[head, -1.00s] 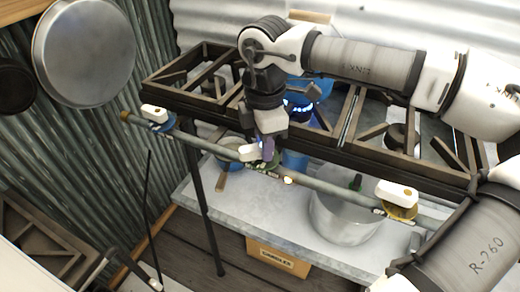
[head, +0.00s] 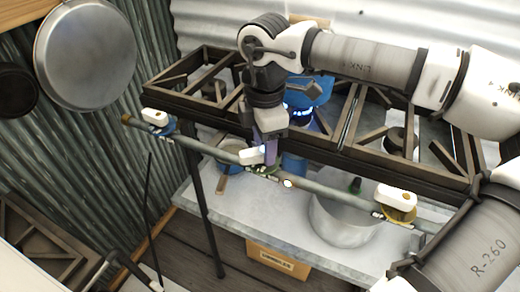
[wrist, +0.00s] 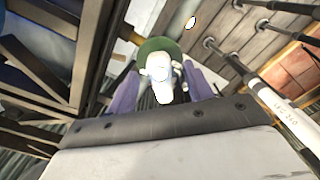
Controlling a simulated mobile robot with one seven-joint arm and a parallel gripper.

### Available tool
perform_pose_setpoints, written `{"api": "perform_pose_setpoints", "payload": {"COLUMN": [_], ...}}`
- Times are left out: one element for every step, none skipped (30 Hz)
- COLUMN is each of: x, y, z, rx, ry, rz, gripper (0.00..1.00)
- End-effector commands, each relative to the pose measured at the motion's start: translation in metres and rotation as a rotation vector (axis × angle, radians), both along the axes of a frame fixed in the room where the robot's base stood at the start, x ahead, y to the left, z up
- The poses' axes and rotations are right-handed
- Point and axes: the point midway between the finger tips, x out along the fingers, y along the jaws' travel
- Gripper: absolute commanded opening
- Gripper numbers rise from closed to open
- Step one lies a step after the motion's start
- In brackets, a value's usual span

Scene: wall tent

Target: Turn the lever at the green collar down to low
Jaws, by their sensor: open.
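The white lever (head: 249,156) sits at the green collar (head: 264,171) on the middle of the long front pipe. My gripper (head: 268,150) points down at this lever from above, partly hiding it in the head view. In the wrist view the lever (wrist: 160,76) stands in front of the round green collar (wrist: 158,47), between my two purple fingers (wrist: 160,88). The fingers are open, one on each side of the lever. I cannot tell whether either finger touches it.
The pipe (head: 332,192) also carries a white lever at a blue collar (head: 158,118) on the left and one at a yellow collar (head: 396,199) on the right. Behind it is a dark burner frame (head: 376,165) with a blue flame (head: 298,112). A metal pot (head: 340,225) stands below.

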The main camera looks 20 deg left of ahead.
Motion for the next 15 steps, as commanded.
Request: {"api": "perform_pose_setpoints", "payload": {"x": [0.000,0.000,0.000,0.000,0.001,0.001,0.001,0.000,0.000,0.000,0.001,0.001,0.001,0.000,0.000], "y": [0.000,0.000,0.000,0.000,0.000,0.000,0.000,0.000,0.000,0.000,0.000,0.000,0.000,0.000,0.000], "z": [0.009,0.012,0.016,0.019,0.022,0.026,0.029,0.032,0.036,0.039,0.042,0.046,0.049,0.052,0.055], "rx": [0.000,0.000,0.000,0.001,0.001,0.001,0.001,0.001,0.001,0.001,0.001,0.001,0.000,0.000,0.001], "ry": [-0.001,-0.001,-0.001,-0.002,-0.002,-0.002,-0.002,-0.001,-0.002,-0.002,-0.002,-0.002,-0.001,-0.001,-0.001], "rz": [-0.001,-0.001,-0.001,0.000,0.000,0.000,0.000,0.000,-0.001,-0.001,-0.001,-0.001,-0.001,-0.001,-0.001], "gripper": [0.51,0.51,0.51,0.51,0.51,0.51,0.51,0.51,0.51,0.51,0.51,0.51,0.51,0.51,0.51]}}
